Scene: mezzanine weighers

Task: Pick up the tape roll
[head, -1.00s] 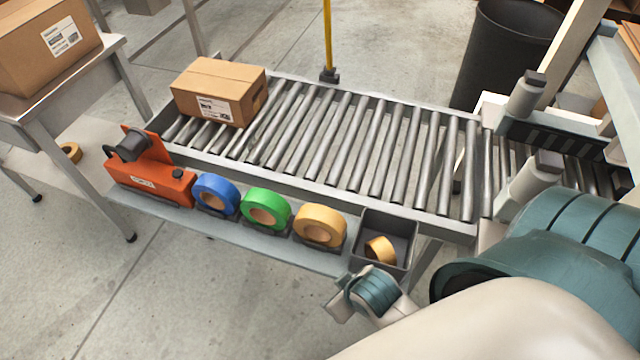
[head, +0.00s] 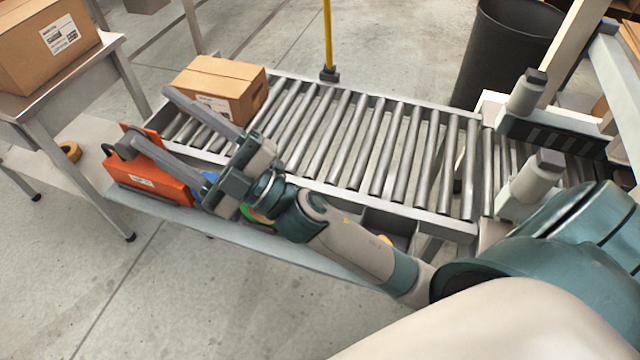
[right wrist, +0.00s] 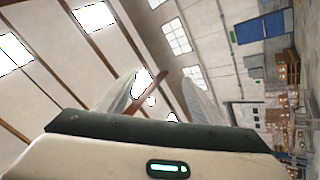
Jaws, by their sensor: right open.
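Tape rolls stand in a row on the side shelf of the roller conveyor. My right arm now covers most of them. A sliver of the blue roll (head: 209,176) and an edge of the green roll (head: 257,217) show beside my gripper. The tan roll and the one in the dark bin (head: 392,222) are almost wholly hidden. My right gripper (head: 152,118) is open and empty, its fingers spread above the orange tape dispenser (head: 160,182) and pointing left. In the right wrist view its fingers (right wrist: 158,95) frame only ceiling and wall. My left gripper is not in view.
A cardboard box (head: 235,82) sits on the conveyor rollers (head: 350,140), close behind my gripper. A table at left holds another box (head: 40,45), with a tape roll (head: 70,151) on its lower shelf. A black bin (head: 505,50) stands behind.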

